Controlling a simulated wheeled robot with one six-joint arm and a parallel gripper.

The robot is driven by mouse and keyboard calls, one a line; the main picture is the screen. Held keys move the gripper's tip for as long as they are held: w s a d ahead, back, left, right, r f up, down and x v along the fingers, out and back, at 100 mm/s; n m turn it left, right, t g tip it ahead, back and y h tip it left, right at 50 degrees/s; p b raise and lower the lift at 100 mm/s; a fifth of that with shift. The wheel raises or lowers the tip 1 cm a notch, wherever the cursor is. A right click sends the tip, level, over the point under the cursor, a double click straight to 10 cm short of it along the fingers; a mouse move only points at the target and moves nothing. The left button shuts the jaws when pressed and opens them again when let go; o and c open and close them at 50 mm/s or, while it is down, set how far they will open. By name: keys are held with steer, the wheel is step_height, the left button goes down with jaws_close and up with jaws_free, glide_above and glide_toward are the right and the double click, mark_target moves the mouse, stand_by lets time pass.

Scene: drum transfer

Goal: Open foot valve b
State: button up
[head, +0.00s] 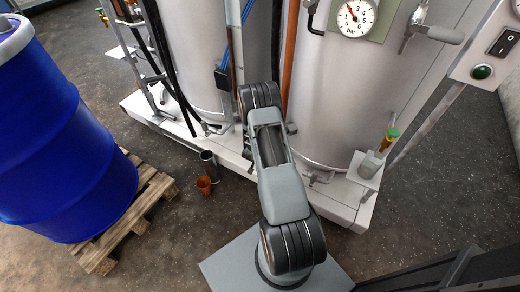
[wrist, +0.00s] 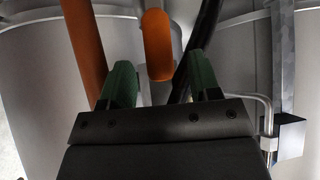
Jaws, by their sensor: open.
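In the wrist view, the two green fingers of my gripper (wrist: 160,80) are apart, with nothing between their pads. A rounded orange handle (wrist: 157,45) hangs ahead of the gap between them and looks like a valve lever. No label shows, so I cannot tell whether it is foot valve b. In the head view my arm reaches between the two silver tanks, and it hides the gripper and the orange handle.
An orange pipe (wrist: 86,45) stands left of the fingers, and a black hose passes close by the right finger. The right tank (head: 330,110) carries a gauge (head: 355,17). A blue drum (head: 55,140) stands on a pallet (head: 150,190).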

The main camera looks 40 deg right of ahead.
steer(key=p+v, duration=0.1)
steer(key=v, duration=0.8)
steer(key=shift+p, duration=0.4)
steer(key=shift+s+a+r, duration=0.1)
steer(key=shift+a, duration=0.05)
steer(key=s+a+f+n+g+y, duration=0.1)
steer(key=s+a+f+g+y, duration=0.15)
steer(key=a+y, duration=0.2)
steer(key=s+a+r+n+y+p, duration=0.2)
steer(key=a+r+n+y+p, duration=0.15)
steer(key=a+r, duration=0.65)
steer(key=s+a+r+n+p, duration=0.2)
steer(key=r+p, duration=0.3)
steer(key=r, duration=0.9)
steer(key=s+a+r+n+p, duration=0.1)
steer(key=s+r+p, duration=0.4)
steer(key=r, duration=0.9)
steer(key=s+a+r+n+t+p, duration=0.1)
steer(key=r+p, duration=0.4)
steer(key=r, duration=0.9)
steer(key=s+a+n, duration=0.1)
steer(key=s+n, duration=0.1)
steer(key=shift+s+a+n+h, duration=0.2)
steer(key=shift+a+n+h, duration=0.1)
steer(key=shift+n, duration=0.05)
